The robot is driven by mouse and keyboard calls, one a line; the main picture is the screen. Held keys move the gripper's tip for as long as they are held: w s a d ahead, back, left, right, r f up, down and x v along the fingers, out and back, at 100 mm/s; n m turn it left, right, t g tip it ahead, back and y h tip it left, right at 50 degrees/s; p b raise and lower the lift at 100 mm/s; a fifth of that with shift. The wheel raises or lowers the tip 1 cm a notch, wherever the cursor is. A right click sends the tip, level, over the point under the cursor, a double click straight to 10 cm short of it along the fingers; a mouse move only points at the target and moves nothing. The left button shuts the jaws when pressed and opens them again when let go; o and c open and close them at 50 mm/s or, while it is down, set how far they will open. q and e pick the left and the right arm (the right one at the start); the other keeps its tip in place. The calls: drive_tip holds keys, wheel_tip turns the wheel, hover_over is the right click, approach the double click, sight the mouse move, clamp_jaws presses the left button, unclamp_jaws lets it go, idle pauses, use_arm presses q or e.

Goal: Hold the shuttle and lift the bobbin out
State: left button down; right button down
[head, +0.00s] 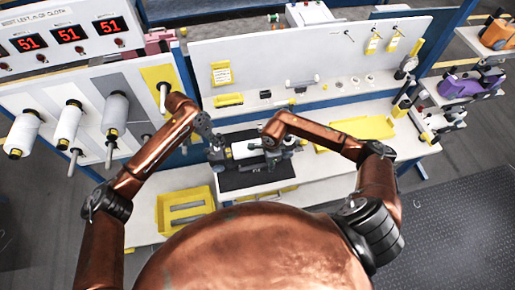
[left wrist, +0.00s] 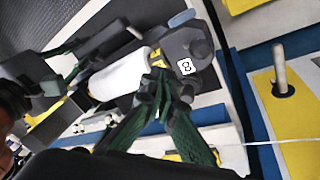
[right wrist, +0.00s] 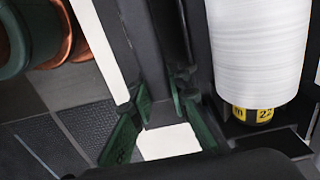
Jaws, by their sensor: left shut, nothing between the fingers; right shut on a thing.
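The shuttle is a dark frame (right wrist: 150,45) on the black mat of the bench, at the middle of the head view. The white bobbin (head: 246,150) lies in it; it is also in the left wrist view (left wrist: 122,75). In the right wrist view the bobbin (right wrist: 260,50) has a yellow labelled band at its end. My right gripper (right wrist: 160,98) is shut on a dark bar of the shuttle, beside the bobbin. My left gripper (left wrist: 162,88) is shut and empty, close to the bobbin's end; whether it touches is unclear. Its tips partly hide that end.
Full white spools (head: 68,121) hang on pegs on the left panel; one peg on a yellow plate (head: 160,78) is bare. A yellow bin (head: 186,210) stands below at the left. A yellow tray (head: 365,128) lies on the bench at the right. A back panel closes off the rear.

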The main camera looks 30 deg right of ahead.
use_arm(q)
drive_tip(key=shift+d+r, duration=0.15)
drive_tip(key=shift+r, duration=0.45)
drive_tip(key=c, duration=2.7)
unclamp_jaws()
drive_tip(key=shift+c, duration=0.2)
